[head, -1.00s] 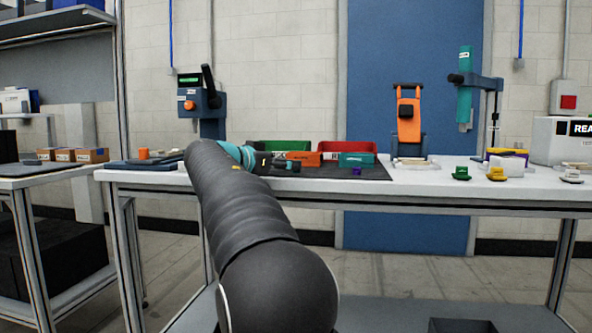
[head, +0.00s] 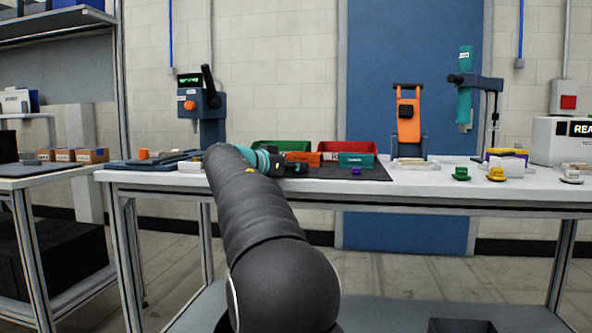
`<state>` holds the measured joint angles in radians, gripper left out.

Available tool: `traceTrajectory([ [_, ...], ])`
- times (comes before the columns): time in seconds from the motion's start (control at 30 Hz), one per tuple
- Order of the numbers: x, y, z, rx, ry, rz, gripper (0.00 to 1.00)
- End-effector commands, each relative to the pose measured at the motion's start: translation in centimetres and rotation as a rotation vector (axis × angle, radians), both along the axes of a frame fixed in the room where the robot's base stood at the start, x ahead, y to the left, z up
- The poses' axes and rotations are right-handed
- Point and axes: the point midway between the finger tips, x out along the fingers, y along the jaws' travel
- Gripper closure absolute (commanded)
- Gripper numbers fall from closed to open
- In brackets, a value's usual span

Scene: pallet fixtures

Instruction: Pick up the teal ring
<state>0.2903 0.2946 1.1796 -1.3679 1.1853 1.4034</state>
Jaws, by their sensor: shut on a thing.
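My gripper (head: 300,170) is small and dark in the head view, at the end of my arm over the dark mat (head: 377,174) on the white bench. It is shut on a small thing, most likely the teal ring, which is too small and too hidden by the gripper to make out. The orange bin and the teal bin stand just behind and to the right of the gripper.
Close by are an orange bin (head: 303,158), a teal bin (head: 357,160), a green bin (head: 280,147), a red bin (head: 347,147) and a small purple piece (head: 356,171). A blue press (head: 201,103) stands left, an orange clamp fixture (head: 408,118) right.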

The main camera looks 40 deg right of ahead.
Motion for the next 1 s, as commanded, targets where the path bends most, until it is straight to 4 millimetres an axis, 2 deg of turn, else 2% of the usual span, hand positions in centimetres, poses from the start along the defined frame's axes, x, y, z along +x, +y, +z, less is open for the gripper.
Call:
traceTrajectory([
  [0.27, 0.0, 0.0, 1.0, -0.001, -0.002, 0.0, 0.92],
  [0.53, 0.0, 0.0, 4.6, -0.001, -0.003, -0.001, 0.92],
  [1.0, -7.0, -4.5, 9.0, -0.001, -0.001, -0.004, 0.92],
])
